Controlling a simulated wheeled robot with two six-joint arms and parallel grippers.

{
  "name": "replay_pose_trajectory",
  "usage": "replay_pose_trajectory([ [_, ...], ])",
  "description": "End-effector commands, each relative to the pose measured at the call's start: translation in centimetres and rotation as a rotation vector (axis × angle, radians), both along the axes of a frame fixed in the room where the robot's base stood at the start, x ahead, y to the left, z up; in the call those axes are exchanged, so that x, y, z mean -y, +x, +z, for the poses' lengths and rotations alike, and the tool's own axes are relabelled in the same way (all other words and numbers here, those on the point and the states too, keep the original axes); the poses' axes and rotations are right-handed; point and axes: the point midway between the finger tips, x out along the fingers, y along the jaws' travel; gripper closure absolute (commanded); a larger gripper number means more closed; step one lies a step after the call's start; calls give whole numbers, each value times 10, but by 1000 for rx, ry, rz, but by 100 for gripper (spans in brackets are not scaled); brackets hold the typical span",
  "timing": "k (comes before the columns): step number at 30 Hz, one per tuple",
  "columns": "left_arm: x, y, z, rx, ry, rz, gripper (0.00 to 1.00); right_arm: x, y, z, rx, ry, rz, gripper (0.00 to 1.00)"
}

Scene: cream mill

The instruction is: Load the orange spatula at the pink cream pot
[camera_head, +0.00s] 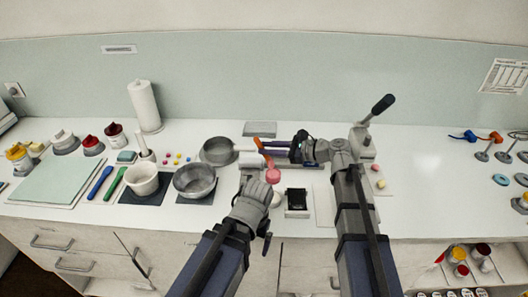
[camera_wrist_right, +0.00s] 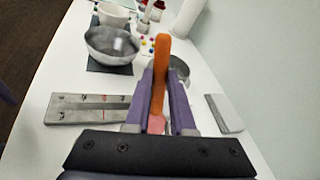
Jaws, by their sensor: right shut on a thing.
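The orange spatula (camera_head: 262,152) is in my right gripper (camera_head: 268,151), above the middle of the counter. In the right wrist view the spatula (camera_wrist_right: 160,70) sticks up between the two purple fingers, which are shut on it. The pink cream pot (camera_head: 273,176) is just below and in front of the spatula in the head view. In the right wrist view a pink patch (camera_wrist_right: 156,124) shows between the fingers; I cannot tell whether it is the pot. My left gripper (camera_head: 254,182) is close to the pot's left; its fingers are not clear.
Metal bowls (camera_head: 195,180) and a white mortar (camera_head: 142,179) stand to the left. A grey device with a lever (camera_head: 362,142) is behind my right arm.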

Motion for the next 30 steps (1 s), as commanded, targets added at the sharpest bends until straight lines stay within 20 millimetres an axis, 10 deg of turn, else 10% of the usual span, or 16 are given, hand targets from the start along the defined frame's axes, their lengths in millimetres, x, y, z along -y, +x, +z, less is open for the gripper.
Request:
replay_pose_trajectory([
  [30, 0, 0, 34, 0, 0, 0, 0, 0, 0, 34, 0, 0, 0, 100],
])
